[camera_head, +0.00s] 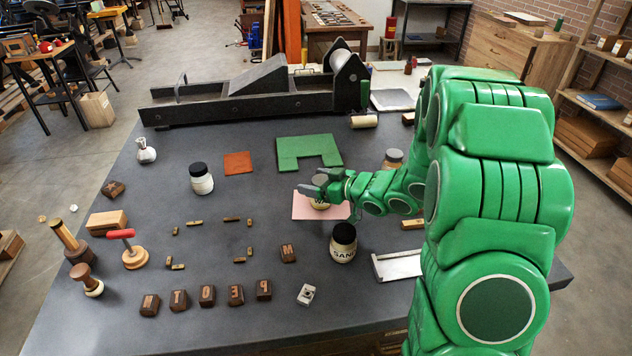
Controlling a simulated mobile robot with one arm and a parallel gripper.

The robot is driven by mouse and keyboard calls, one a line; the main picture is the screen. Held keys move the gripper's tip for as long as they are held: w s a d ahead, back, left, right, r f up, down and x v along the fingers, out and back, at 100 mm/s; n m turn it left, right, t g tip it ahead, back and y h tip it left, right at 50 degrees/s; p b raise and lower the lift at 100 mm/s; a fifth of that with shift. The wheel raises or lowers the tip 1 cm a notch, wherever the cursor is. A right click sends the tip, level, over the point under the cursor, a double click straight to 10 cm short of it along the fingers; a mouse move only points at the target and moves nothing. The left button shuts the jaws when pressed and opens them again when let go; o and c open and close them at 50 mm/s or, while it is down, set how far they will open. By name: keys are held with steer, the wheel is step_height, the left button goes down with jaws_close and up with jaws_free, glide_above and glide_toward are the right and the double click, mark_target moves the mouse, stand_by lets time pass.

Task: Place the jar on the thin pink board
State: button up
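The thin pink board (302,212) lies flat on the dark table. A pale jar with lettering (320,205) is at the board, seen below my gripper; its top is hidden by the fingers. I cannot tell if its base touches the board. My gripper (319,184) is over this jar with its dark fingers apart; whether they press on the jar is unclear. A white jar with a black lid (202,184) stands to the left. A black-lidded jar marked SAND (343,249) stands just in front of the board. Another jar (393,157) is partly hidden behind my arm.
A green notched board (300,150) and an orange square (237,163) lie behind. A large dark press (260,90) spans the back. Letter blocks (207,295), stamps (90,283) and small brass pieces (193,223) lie at left and front. A metal tray (398,264) is right.

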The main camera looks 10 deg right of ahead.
stand_by(0.3)
steer(key=shift+r, duration=0.15)
steer(key=shift+v, duration=6)
